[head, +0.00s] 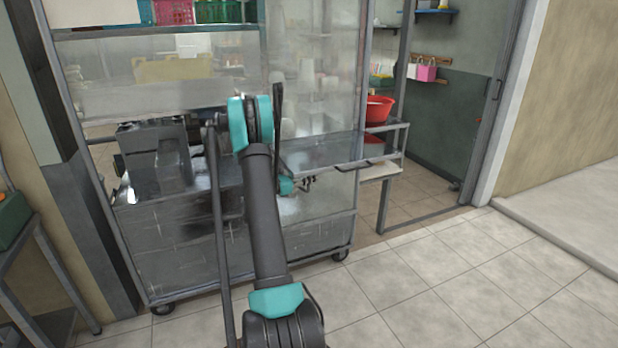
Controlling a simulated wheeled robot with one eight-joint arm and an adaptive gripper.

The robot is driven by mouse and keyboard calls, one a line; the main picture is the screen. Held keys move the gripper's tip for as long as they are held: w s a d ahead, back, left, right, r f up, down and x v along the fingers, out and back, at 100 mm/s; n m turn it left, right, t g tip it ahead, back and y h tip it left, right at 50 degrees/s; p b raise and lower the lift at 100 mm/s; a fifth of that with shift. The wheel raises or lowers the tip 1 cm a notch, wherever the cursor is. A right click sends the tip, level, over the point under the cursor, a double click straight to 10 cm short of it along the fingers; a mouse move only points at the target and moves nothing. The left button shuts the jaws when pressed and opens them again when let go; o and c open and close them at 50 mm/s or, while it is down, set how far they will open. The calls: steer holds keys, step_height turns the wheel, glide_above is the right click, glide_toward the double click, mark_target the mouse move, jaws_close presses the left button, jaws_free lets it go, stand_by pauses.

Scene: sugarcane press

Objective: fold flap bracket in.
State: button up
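The metal and glass press cart (180,230) stands ahead on wheels. A flat metal-framed shelf or flap (335,150) is level at its right side. I cannot clearly pick out the flap bracket; a thin dark upright bar (278,110) shows just right of my arm's upper joint, and I cannot tell whether it is the bracket. My arm reaches forward across the middle of the view. My gripper (308,182) is small and dark, below the shelf and in front of the cart's lower panel. Its finger opening and any contact are too small to make out.
A dark machine block (160,160) sits in the cart at left. A red basin (378,108) stands behind the shelf's right end, above a white board (380,170) on legs. A side table (20,250) is at far left. Tiled floor (450,280) at right is clear.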

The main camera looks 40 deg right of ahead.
steer(key=shift+a, duration=0.1)
steer(key=a, duration=1.1)
steer(key=shift+w+a, duration=0.2)
steer(key=shift+a, duration=0.2)
steer(key=shift+a, duration=0.1)
steer(key=c, duration=0.4)
steer(key=shift+w+a+f+m, duration=0.1)
steer(key=shift+w+a+m, duration=0.05)
steer(key=shift+m, duration=0.55)
steer(key=shift+c, duration=1.1)
steer(key=m, duration=0.2)
steer(key=a+m+g, duration=0.1)
steer(key=m, duration=0.1)
steer(key=shift+w+a+f, duration=0.1)
steer(key=shift+w+f, duration=0.15)
steer(key=shift+w, duration=0.1)
jaws_close()
steer(key=d+f+m+g, duration=0.1)
steer(key=d+m, duration=0.8)
steer(key=m, duration=0.5)
steer(key=shift+s+d+f+g, duration=0.3)
steer(key=shift+s+d, duration=0.05)
steer(key=shift+s, duration=0.05)
